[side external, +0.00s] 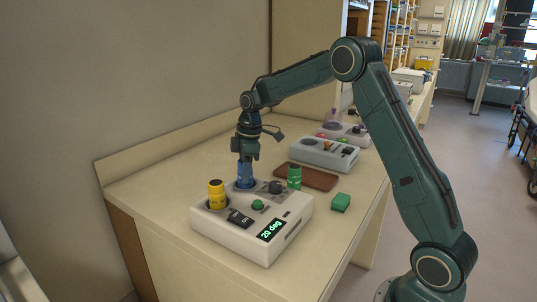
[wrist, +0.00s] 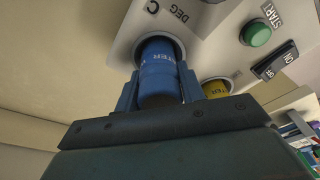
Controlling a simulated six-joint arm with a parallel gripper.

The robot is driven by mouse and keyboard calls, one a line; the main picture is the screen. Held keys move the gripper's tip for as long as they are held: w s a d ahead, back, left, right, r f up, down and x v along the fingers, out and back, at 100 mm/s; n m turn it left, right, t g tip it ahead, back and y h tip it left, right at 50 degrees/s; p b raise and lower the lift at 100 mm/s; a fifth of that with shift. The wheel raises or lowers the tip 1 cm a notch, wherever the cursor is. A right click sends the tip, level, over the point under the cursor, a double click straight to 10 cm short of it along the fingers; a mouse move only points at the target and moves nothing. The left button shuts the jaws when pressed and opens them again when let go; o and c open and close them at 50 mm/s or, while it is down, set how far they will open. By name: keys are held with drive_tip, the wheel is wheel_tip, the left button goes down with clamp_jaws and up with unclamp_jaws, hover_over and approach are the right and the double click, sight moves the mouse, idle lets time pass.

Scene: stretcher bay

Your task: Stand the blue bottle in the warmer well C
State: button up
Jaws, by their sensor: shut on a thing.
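The blue bottle (side external: 245,176) is upright at the back left of the white warmer (side external: 270,243). My gripper (side external: 245,156) is above it, shut on its upper part. In the wrist view the blue bottle (wrist: 158,66) sits between the two fingers of my gripper (wrist: 159,92). Its far end appears to be inside the round opening of well C (wrist: 177,42), next to the printed letter C. I cannot tell how deep it sits or whether it touches the bottom.
A yellow bottle (side external: 216,195) stands in another well close by. The warmer has a green button (side external: 257,204), a dark knob and a switch. A green bottle (side external: 294,177), a brown tray (side external: 318,181), a green block (side external: 341,202) and a grey device (side external: 324,154) are beyond.

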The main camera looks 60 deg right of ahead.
drive_tip(key=shift+f, duration=0.65)
idle(0.4)
drive_tip(key=o, duration=0.8)
drive_tip(key=shift+r, duration=0.1)
drive_tip(key=shift+s+d+r, duration=0.2)
drive_tip(key=shift+r, duration=1.55)
drive_tip(key=shift+s+d+r, duration=0.15)
drive_tip(key=shift+d+r, duration=0.1)
drive_tip(key=shift+r, duration=1.55)
drive_tip(key=shift+s+d+r, duration=0.2)
drive_tip(key=shift+r, duration=1.55)
drive_tip(key=shift+r, duration=0.1)
